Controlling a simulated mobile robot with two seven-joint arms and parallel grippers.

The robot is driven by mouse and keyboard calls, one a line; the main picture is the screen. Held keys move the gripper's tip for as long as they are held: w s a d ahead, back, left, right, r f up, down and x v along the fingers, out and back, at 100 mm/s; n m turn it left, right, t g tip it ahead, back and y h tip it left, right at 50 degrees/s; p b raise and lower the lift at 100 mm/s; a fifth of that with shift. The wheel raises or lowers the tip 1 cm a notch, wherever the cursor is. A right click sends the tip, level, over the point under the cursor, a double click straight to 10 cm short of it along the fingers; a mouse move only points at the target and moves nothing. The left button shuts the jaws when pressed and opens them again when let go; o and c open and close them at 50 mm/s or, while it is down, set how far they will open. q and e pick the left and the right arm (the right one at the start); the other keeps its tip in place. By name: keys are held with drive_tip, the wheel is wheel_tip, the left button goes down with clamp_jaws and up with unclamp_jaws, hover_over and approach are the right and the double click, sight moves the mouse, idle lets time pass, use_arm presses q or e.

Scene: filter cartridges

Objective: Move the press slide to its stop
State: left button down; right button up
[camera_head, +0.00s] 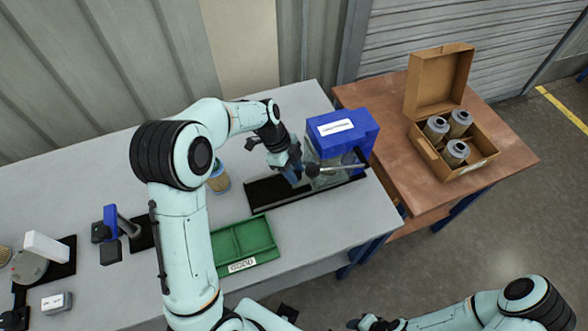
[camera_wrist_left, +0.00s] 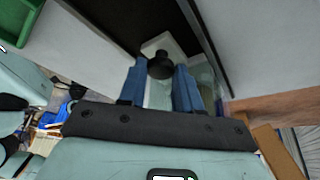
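The press (camera_head: 345,130) has a blue housing with a white label and stands at the right end of the grey bench. Its dark base (camera_head: 262,194) runs left under a clear guard. The press slide (camera_wrist_left: 178,44) shows in the left wrist view as a pale block with a black knob (camera_wrist_left: 160,66). My left gripper (camera_head: 292,172) is low over the base, left of the guard. My right gripper (camera_head: 368,323) is at the bottom edge, mostly unclear.
A green tray (camera_head: 228,262) lies in front. A jar (camera_head: 218,180) stands left of the base. A cardboard box (camera_head: 483,165) with 3 cartridges sits on the brown table (camera_head: 390,100).

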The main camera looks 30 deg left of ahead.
use_arm(q)
drive_tip(key=s+a+b, duration=0.2)
drive_tip(key=s, duration=0.1)
drive_tip(key=s+a+b, duration=0.1)
drive_tip(key=a+b, duration=0.1)
drive_tip(key=shift+s+f, duration=0.15)
drive_tip(key=shift+f, duration=0.2)
drive_tip(key=s+a+b, duration=0.1)
drive_tip(key=s+a, duration=0.1)
drive_tip(key=s+a+b, duration=0.1)
drive_tip(key=s+a, duration=0.1)
drive_tip(key=s, duration=0.1)
drive_tip(key=shift+r+b, duration=0.2)
drive_tip(key=shift+b, duration=0.1)
drive_tip(key=shift+s+a+r, duration=0.15)
drive_tip(key=shift+s+a, duration=0.2)
drive_tip(key=shift+s, duration=0.1)
use_arm(e)
drive_tip(key=s+f, duration=0.3)
drive_tip(key=f, duration=0.5)
drive_tip(key=shift+s+g, duration=0.3)
drive_tip(key=shift+s, duration=0.1)
use_arm(q)
drive_tip(key=c, duration=1.1)
unclamp_jaws()
drive_tip(key=shift+o, duration=0.2)
drive_tip(key=shift+s+a, duration=0.1)
use_arm(e)
drive_tip(key=shift+s, duration=0.1)
